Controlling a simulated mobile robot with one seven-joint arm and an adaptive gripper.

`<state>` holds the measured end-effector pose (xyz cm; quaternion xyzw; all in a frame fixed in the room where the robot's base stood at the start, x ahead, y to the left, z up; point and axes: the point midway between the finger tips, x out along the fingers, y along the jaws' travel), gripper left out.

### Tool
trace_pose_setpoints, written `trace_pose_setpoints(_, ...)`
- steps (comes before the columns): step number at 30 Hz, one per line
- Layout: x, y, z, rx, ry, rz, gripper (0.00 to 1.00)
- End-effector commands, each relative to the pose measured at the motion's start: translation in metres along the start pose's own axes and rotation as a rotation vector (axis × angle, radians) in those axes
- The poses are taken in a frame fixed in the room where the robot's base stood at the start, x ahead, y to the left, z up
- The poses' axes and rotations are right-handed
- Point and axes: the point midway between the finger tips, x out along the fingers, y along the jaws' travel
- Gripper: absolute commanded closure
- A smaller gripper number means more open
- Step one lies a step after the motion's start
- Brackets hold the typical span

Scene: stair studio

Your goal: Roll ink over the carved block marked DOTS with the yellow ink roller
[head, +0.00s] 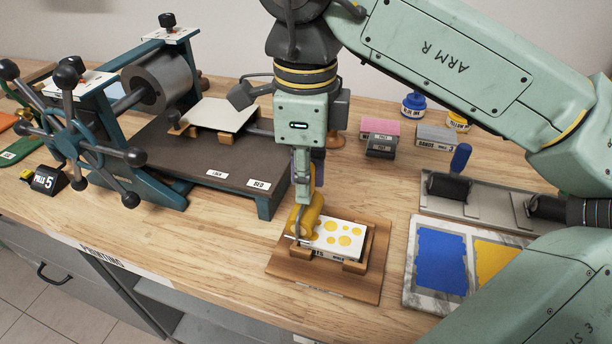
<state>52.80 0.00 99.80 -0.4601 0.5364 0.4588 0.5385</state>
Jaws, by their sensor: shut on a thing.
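My gripper (303,190) points down and is shut on the yellow ink roller (308,216), whose handle is mostly hidden behind the fingers. The roller's yellow drum is over the left end of the carved block (331,244) and appears to touch its top. The block has a white top with yellow dots and lies on a wooden board (372,285) between small wooden stops. The label on its front edge is partly covered and too small to read fully. A marble ink slab (412,280) at the right bears a blue patch (440,260) and a yellow patch (494,262).
A roller rack (485,200) with a blue-handled roller (455,170) is at the right, below my arm. Ink bottles (413,104) and small blocks (380,128) stand behind. A press (150,150) with a spoked wheel fills the left. Bare wood lies left of the board.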

Motion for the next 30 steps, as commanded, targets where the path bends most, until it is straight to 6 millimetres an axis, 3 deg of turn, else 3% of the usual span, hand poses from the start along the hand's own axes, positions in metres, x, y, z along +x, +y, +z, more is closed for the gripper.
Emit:
trace_pose_setpoints(18,-0.054,0.0,0.0,0.001,0.0,-0.001,1.0)
trace_pose_setpoints(30,-0.057,0.0,0.0,0.0,0.0,-0.001,1.0)
